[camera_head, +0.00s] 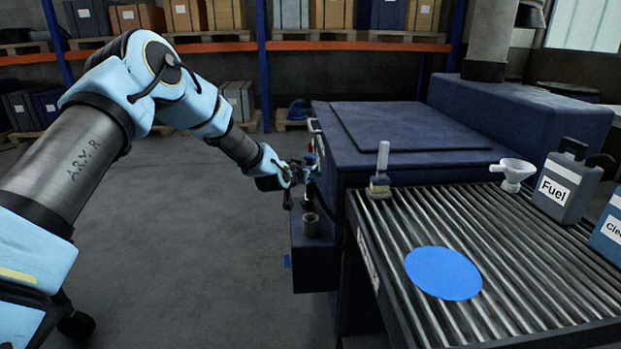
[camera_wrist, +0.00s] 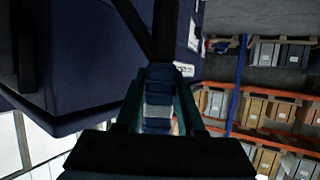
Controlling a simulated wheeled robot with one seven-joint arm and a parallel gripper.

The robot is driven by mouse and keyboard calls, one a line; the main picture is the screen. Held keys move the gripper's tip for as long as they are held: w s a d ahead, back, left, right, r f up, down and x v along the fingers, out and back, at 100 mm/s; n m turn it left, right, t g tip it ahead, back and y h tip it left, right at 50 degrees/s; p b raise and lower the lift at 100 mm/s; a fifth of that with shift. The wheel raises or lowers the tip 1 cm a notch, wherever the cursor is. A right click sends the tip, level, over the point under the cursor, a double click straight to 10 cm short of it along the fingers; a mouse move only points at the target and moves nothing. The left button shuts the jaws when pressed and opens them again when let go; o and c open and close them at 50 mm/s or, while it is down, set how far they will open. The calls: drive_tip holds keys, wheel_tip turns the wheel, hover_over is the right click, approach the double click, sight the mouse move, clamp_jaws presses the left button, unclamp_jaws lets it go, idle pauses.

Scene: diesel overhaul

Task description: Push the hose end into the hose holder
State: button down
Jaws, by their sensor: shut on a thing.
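My gripper (camera_head: 303,172) is at the side of the dark blue machine, small and dark in the head view. In the wrist view its teal fingers (camera_wrist: 160,100) are shut on a banded blue-grey piece, which looks like the hose end (camera_wrist: 158,112). A dark hose (camera_wrist: 165,30) runs up from it out of the picture. In the head view the hose end is too small to make out. A short grey open cylinder (camera_head: 311,226), possibly the hose holder, stands on a low dark blue box below the gripper. The gripper is above it and apart from it.
The dark blue machine (camera_head: 400,135) stands right beside the gripper. A ribbed table (camera_head: 520,270) with a blue disc (camera_head: 443,273), a white funnel (camera_head: 512,172) and a fuel can (camera_head: 567,182) is at the right. Shelving (camera_head: 340,45) is behind. The floor at left is clear.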

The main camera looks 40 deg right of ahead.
sight(308, 161)
drive_tip(key=shift+r+p, duration=0.6)
drive_tip(key=shift+r, duration=1.5)
